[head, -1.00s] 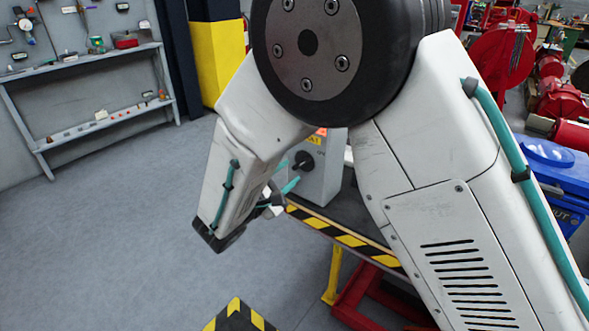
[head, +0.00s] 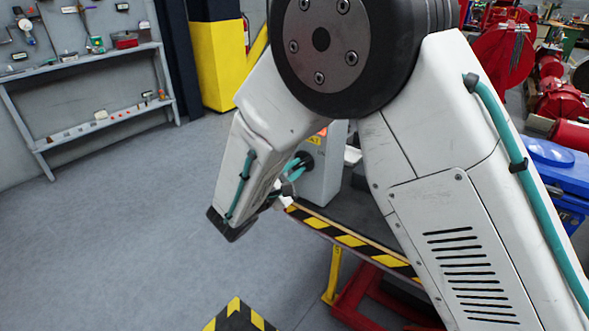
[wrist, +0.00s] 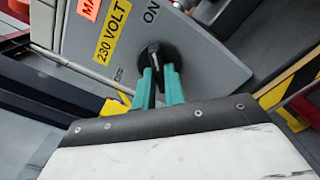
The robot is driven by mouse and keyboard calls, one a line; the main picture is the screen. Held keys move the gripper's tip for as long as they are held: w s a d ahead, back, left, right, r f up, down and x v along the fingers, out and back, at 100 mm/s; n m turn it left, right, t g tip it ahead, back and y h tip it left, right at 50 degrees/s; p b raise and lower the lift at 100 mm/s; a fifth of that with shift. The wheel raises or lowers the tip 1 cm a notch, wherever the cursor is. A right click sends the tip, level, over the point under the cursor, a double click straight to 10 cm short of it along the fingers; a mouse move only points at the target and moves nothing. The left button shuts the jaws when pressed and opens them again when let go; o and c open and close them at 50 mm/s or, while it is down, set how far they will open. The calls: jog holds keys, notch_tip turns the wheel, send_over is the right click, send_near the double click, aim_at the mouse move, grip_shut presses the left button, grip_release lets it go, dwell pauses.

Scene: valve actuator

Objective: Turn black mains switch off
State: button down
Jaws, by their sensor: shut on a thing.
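The black mains switch (wrist: 153,56) is a rotary knob on the face of a grey box (wrist: 205,62). In the wrist view my gripper (wrist: 158,82) has its teal fingers on both sides of the knob's handle, shut on it. In the head view the grey box (head: 322,180) stands on a bench, and my gripper (head: 297,165) is at the knob, which is partly hidden by the fingers and my arm.
The bench edge (head: 345,238) has yellow and black stripes and runs below the box. A yellow 230 VOLT label (wrist: 112,32) is on the box face. Shelves (head: 95,90) with tools stand at the left wall. The floor at the left is clear.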

jog(key=shift+n, duration=0.3)
jog(key=n, duration=0.3)
jog(key=shift+n, duration=0.4)
jog(key=n, duration=0.4)
jog(key=shift+s+n, duration=0.1)
jog(key=shift+n, duration=0.2)
jog(key=n, duration=0.8)
jog(key=shift+n, duration=0.3)
jog(key=c, duration=1.5)
grip_release()
jog(key=shift+o, duration=0.2)
